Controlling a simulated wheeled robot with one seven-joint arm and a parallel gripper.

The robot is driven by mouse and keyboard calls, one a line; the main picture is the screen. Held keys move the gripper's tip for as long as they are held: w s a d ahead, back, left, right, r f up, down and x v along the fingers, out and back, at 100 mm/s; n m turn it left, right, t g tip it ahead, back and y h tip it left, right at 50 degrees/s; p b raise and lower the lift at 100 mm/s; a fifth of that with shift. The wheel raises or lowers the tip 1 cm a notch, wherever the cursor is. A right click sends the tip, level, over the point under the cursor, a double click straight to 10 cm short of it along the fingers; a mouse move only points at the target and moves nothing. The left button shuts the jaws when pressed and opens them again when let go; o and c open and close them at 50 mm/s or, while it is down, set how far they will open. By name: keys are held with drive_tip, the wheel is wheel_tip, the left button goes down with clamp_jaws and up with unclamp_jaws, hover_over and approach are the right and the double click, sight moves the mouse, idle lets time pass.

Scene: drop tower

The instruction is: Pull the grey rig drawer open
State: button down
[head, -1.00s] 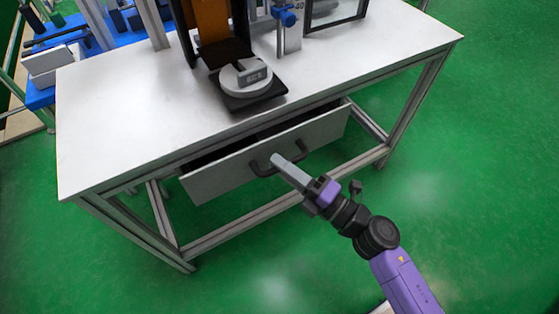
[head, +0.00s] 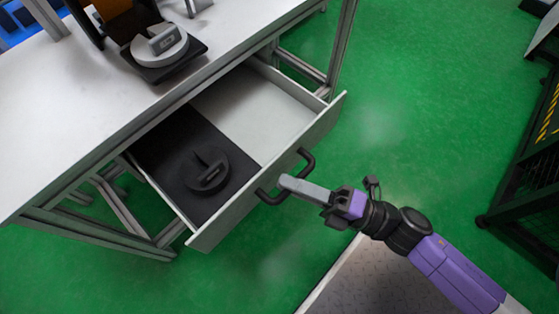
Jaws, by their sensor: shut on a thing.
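The grey rig drawer (head: 262,178) stands well out from under the white table, with its inside in view. Its black bar handle (head: 306,157) is on the front panel. My gripper (head: 284,182) is at the middle of the handle, shut on it; the fingers hide part of the bar. Inside the drawer, a dark round weight with a raised grip (head: 207,172) sits on a black mat (head: 163,146) in the left part. The right part of the drawer has a bare light floor.
The white table (head: 60,107) carries a grey round weight (head: 160,47) on a black plate at the rig. A dark mesh-sided frame (head: 527,170) stands at the right. A grey patterned platform (head: 375,285) lies below my arm. Green floor is clear between table and frame.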

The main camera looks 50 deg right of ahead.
drive_tip(key=shift+s, duration=0.3)
drive_tip(key=c, duration=1.4)
unclamp_jaws()
drive_tip(key=p+v, duration=0.1)
drive_tip(key=v, duration=0.6)
drive_tip(key=shift+s+d, duration=0.15)
drive_tip(key=shift+s, duration=0.2)
drive_tip(key=shift+f, duration=0.1)
